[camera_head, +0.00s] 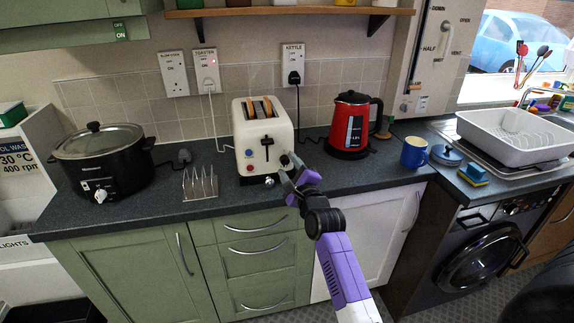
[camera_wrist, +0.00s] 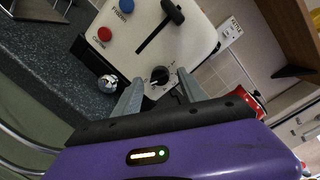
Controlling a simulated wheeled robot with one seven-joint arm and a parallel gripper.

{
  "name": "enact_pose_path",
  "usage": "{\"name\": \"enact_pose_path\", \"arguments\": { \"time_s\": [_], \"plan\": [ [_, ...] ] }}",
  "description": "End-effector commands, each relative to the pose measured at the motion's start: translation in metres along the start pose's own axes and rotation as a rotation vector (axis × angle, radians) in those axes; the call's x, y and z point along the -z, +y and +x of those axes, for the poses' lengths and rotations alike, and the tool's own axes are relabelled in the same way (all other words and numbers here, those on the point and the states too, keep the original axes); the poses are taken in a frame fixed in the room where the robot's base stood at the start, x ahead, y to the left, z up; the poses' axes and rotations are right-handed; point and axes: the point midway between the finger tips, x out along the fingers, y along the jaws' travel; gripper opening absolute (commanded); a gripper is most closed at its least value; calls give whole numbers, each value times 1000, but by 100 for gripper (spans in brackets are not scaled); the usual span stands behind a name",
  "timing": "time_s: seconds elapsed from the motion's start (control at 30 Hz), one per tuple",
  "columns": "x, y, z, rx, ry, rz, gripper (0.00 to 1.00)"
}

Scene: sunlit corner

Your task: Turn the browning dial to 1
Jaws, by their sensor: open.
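The cream toaster (camera_head: 262,126) stands on the dark counter with slices of bread showing in its slots. Its black browning dial (camera_wrist: 159,76) is low on the front in the wrist view, with a small pale mark; I cannot read a number there. A red Cancel button (camera_wrist: 104,34), a blue Frozen button (camera_wrist: 127,5) and a black lever (camera_wrist: 173,12) are on the same face. My gripper (camera_wrist: 160,90) is open, its two grey fingers either side of the dial in the picture. I cannot tell whether they touch it. In the head view my gripper (camera_head: 288,170) is at the toaster's lower right.
A small shiny round object (camera_head: 268,182) sits on the counter just in front of the toaster. A metal toast rack (camera_head: 200,184) and black slow cooker (camera_head: 102,160) are left. A red kettle (camera_head: 350,128) and blue mug (camera_head: 414,152) are right. Counter between toaster and kettle is mostly clear.

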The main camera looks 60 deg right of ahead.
Motion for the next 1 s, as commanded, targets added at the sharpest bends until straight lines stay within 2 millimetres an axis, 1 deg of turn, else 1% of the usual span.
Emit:
{"name": "enact_pose_path", "arguments": {
  "time_s": [0.03,0.1,0.2,0.47,0.5,0.57,0.6,0.67,0.7,0.73,1.0],
  "plan": [
    [0,0,6,0,0,0,49],
    [0,0,11,1,0,-1,49],
    [0,0,15,0,0,-2,49],
    [0,0,15,0,0,-2,49],
    [0,0,15,0,0,-2,41],
    [0,0,15,0,0,-2,29],
    [0,0,15,0,0,-2,21],
    [0,0,15,1,0,-2,10],
    [0,0,15,1,0,-2,2],
    [0,0,15,1,0,-2,0],
    [0,-1,15,-1,1,-21,0]
  ]
}}
